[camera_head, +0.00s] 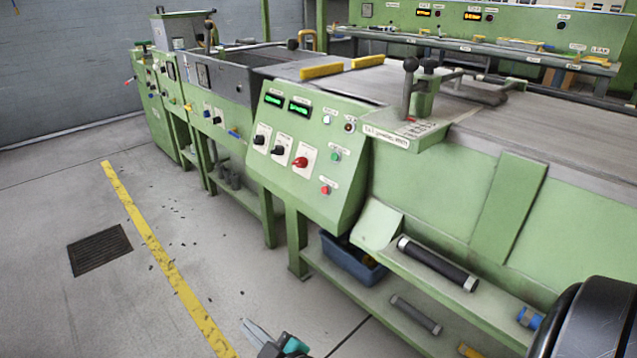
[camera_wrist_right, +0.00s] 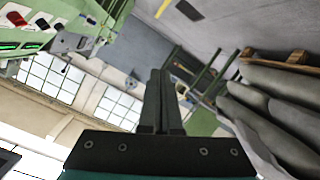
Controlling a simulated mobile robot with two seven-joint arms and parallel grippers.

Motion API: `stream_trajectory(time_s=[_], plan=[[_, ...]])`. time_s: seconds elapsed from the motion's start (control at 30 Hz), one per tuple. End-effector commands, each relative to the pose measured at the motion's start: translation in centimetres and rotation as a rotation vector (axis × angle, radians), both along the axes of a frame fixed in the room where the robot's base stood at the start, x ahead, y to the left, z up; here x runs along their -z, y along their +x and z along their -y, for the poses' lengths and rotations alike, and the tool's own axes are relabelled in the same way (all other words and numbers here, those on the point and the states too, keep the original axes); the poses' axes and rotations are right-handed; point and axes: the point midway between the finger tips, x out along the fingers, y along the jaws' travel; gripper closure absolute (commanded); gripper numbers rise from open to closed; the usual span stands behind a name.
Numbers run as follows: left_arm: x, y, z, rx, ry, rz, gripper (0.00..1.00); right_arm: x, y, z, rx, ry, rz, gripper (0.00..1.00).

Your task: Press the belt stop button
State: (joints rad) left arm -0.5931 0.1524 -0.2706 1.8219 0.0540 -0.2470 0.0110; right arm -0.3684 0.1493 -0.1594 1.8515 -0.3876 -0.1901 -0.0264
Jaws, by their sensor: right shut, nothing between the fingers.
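The green control panel (camera_head: 310,185) slopes on the front of the machine. It carries two lit green displays, dark knobs, a red knob (camera_head: 300,162) on a white plate, a green button (camera_head: 335,156) and a small red button (camera_head: 325,190) low on the right. Labels are too small to read, so I cannot tell which is the belt stop. My right gripper (camera_head: 248,326) is low at the bottom edge, over the floor, apart from the panel. In the wrist view its fingers (camera_wrist_right: 159,80) are shut and empty, and the red knob (camera_wrist_right: 16,18) shows at upper left. My left gripper is out of view.
A lower shelf under the machine holds a blue bin (camera_head: 350,262) and dark rollers (camera_head: 437,264). Black levers (camera_head: 408,85) stand on top, right of the panel.

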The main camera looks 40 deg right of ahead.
Motion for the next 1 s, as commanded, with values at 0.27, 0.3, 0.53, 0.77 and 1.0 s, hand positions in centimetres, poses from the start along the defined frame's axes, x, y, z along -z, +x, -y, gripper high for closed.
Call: stream_trajectory(time_s=[0.27, 0.3, 0.53, 0.77, 1.0], plan=[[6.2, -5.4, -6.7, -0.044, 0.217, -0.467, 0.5, -6.9, 9.3, 15.1, 0.325, -0.529, -0.108, 1.0], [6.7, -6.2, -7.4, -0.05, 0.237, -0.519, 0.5, -7.8, 9.9, 16.6, 0.364, -0.578, -0.125, 1.0], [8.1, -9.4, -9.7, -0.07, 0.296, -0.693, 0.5, -11.0, 11.4, 21.6, 0.496, -0.725, -0.189, 1.0], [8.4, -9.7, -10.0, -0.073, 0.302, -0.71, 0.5, -11.1, 11.4, 22.0, 0.51, -0.742, -0.196, 1.0], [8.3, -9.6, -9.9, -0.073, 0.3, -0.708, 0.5, -11.0, 11.4, 21.9, 0.508, -0.741, -0.195, 1.0]])
